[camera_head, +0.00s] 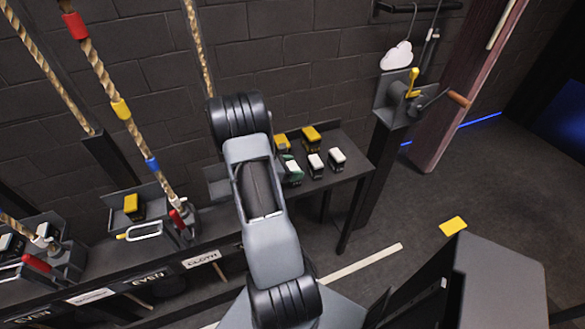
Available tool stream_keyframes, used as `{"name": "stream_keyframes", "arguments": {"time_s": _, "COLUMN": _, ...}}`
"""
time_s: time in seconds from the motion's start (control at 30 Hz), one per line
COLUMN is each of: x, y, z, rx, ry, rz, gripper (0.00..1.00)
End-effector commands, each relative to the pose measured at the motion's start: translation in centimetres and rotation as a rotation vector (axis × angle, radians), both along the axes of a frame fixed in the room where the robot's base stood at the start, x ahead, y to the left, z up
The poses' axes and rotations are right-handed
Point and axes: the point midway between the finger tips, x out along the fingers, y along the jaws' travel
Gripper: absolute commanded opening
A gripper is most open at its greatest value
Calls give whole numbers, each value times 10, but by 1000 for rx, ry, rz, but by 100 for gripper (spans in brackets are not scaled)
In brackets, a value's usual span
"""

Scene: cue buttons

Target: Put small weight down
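Several small weights stand on a dark side table (345,185) right of my arm. Two have yellow tops, one at the back left (281,143) and one at the back right (311,138). Two have white tops, a middle one (315,166) and a right one (337,160). My gripper does not show; my arm's links cover the middle of the view. I cannot tell whether a weight is held.
A long dark bench (75,283) with lever boxes and labels runs along the left. A yellow-topped block (133,207) sits in one box. Ropes with coloured bands (120,108) hang above. A crank post (392,105) stands right of the table. Floor is open at right.

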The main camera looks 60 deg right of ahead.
Motion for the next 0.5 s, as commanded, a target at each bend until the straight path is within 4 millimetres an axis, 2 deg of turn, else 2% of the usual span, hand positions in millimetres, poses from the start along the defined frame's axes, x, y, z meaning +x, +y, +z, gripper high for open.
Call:
{"name": "stream_keyframes", "arguments": {"time_s": 0.03, "x": 0, "y": 0, "z": 0, "rx": 0, "ry": 0, "rz": 0, "gripper": 77}}
{"name": "stream_keyframes", "arguments": {"time_s": 0.23, "x": 0, "y": 0, "z": 0, "rx": 0, "ry": 0, "rz": -1, "gripper": 96}}
{"name": "stream_keyframes", "arguments": {"time_s": 0.5, "x": 0, "y": 0, "z": 1, "rx": 0, "ry": 0, "rz": 0, "gripper": 96}}
